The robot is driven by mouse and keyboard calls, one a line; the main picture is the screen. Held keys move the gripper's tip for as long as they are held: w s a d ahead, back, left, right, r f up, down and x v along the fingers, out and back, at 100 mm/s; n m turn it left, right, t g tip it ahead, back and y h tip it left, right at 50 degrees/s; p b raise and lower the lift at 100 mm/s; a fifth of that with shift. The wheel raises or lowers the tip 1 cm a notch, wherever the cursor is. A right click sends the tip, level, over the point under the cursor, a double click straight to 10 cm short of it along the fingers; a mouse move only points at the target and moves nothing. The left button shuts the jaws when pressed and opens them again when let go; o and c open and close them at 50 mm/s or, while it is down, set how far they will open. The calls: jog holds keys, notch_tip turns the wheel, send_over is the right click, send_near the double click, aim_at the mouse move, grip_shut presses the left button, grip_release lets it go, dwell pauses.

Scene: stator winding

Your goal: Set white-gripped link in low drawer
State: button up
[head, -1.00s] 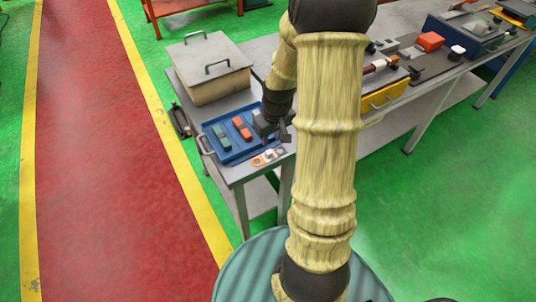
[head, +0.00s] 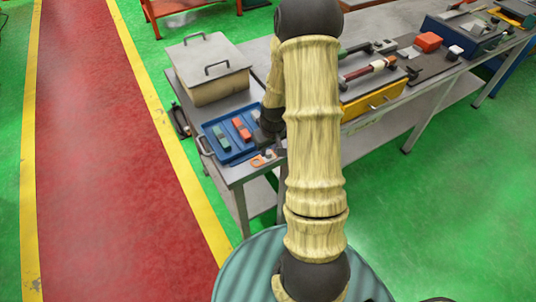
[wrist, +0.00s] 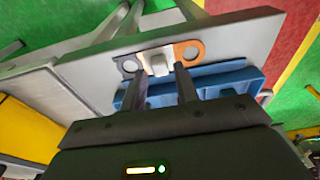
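A flat link with a white grip block (wrist: 156,62) lies near the edge of the grey table. It has a grey ring at one end and a copper ring at the other. In the head view its copper end (head: 258,160) shows, and my arm hides the rest. My gripper (wrist: 161,72) is open, its fingers apart with the tips close to either side of the white block. I cannot tell whether they touch it. In the head view my gripper (head: 270,137) is partly hidden by my arm. A yellow drawer (head: 372,103) with a handle is under the bench's tools, closed as far as I can see.
A blue tray (head: 231,157) with a green and a red block stands beside the link; it also shows in the wrist view (wrist: 212,80). A grey lidded box (head: 208,68) stands behind it. A dark red bar with a pale end (head: 368,69) lies above the drawer.

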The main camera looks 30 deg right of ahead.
aim_at(268, 152)
jog(key=shift+w+f, duration=0.25)
jog(key=shift+f, duration=0.95)
grip_shut()
jog(key=shift+r, duration=0.1)
notch_tip(268, 152, up, 10)
jog(key=shift+b, duration=0.45)
